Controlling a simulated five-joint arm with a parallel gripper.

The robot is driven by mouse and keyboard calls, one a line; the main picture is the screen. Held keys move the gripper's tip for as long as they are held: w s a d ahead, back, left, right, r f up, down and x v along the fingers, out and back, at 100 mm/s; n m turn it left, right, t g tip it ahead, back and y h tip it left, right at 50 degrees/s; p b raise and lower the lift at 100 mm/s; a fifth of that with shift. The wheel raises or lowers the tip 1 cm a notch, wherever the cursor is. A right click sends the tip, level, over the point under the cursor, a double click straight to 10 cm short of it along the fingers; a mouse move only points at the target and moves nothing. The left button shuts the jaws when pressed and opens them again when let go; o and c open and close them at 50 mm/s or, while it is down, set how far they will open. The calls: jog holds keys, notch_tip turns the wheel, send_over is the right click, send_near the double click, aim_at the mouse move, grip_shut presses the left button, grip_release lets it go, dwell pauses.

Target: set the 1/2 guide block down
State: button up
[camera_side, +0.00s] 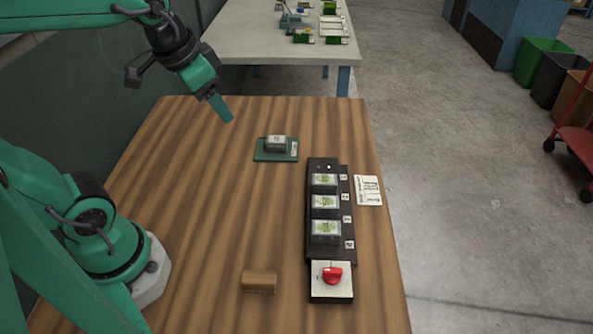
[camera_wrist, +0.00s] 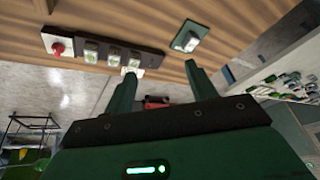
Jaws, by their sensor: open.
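My gripper (camera_side: 221,107) is raised above the back left of the wooden table, left of a green pad (camera_side: 262,156). In the wrist view my gripper (camera_wrist: 160,70) shows two green fingers spread apart with nothing between them. A grey block (camera_side: 276,144) sits upright on the pad, apart from my gripper; it also shows in the wrist view (camera_wrist: 189,41). A brown block (camera_side: 259,281) lies on the table near the front. No readable 1/2 mark shows on either block, so I cannot tell which one is the guide block.
A dark rack (camera_side: 318,163) holds three clear-topped boxes with green contents, beside small labels. A red knob (camera_side: 332,275) on a white-topped box stands at its front end. A printed card (camera_side: 367,190) lies right of the rack. The table's left middle is clear.

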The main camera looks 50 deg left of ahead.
jog(key=shift+n+t, duration=0.5)
jog(key=shift+n, duration=0.3)
jog(key=shift+s+d+f, duration=0.15)
jog(key=shift+s+f, duration=0.05)
jog(key=shift+s, duration=0.55)
jog(key=shift+s+d+f, duration=0.15)
jog(key=shift+s+d, duration=0.05)
jog(key=shift+s, duration=0.6)
jog(key=shift+s+d+f, duration=0.15)
jog(key=shift+s+f, duration=0.05)
jog(key=shift+s, duration=0.55)
jog(key=shift+c, duration=0.3)
